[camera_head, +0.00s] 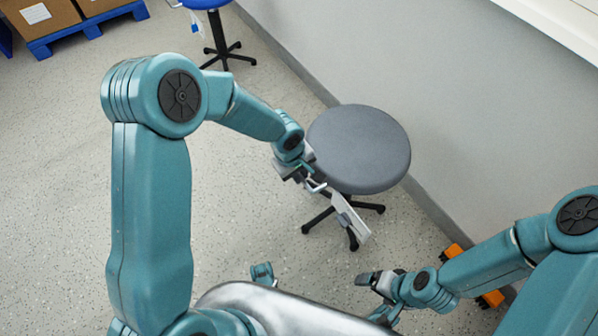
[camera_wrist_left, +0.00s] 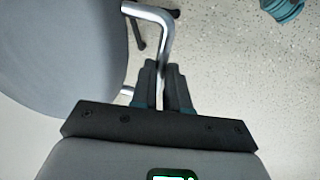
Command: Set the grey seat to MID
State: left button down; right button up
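The grey seat (camera_head: 360,148) is a round stool top on a dark star base, near the wall in the head view. In the left wrist view the seat (camera_wrist_left: 60,50) fills the upper left. A bent metal lever (camera_wrist_left: 165,40) sticks out beside it; it also shows in the head view (camera_head: 316,186). My left gripper (camera_head: 303,174) is at the seat's left edge. In the left wrist view its fingers (camera_wrist_left: 162,72) are close together with the lever between them. A pale strip (camera_head: 350,217) hangs below the seat; no marks are readable. My right gripper (camera_head: 366,280) is away, at lower right.
A blue stool (camera_head: 206,3) stands at the back. Boxes (camera_head: 38,14) on a blue pallet (camera_head: 85,30) are at the far left. The wall (camera_head: 400,80) runs close behind the seat. An orange object (camera_head: 492,299) lies by the wall. Floor to the left is clear.

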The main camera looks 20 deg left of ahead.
pick_arm(q)
notch_tip(320, 180, up, 6)
jog(key=shift+r+p, duration=0.1)
jog(key=shift+p, duration=0.8)
jog(key=c, duration=1.1)
grip_release()
jog(key=r+p, duration=0.1)
jog(key=r, duration=0.4)
jog(key=s+a+r+p, duration=0.1)
jog(key=r+p, duration=0.1)
jog(key=r, duration=0.3)
jog(key=s+a+r+p, duration=0.1)
jog(key=r+p, duration=0.1)
jog(key=r, duration=0.3)
jog(key=shift+s+r, duration=0.25)
jog(key=shift+r, duration=0.15)
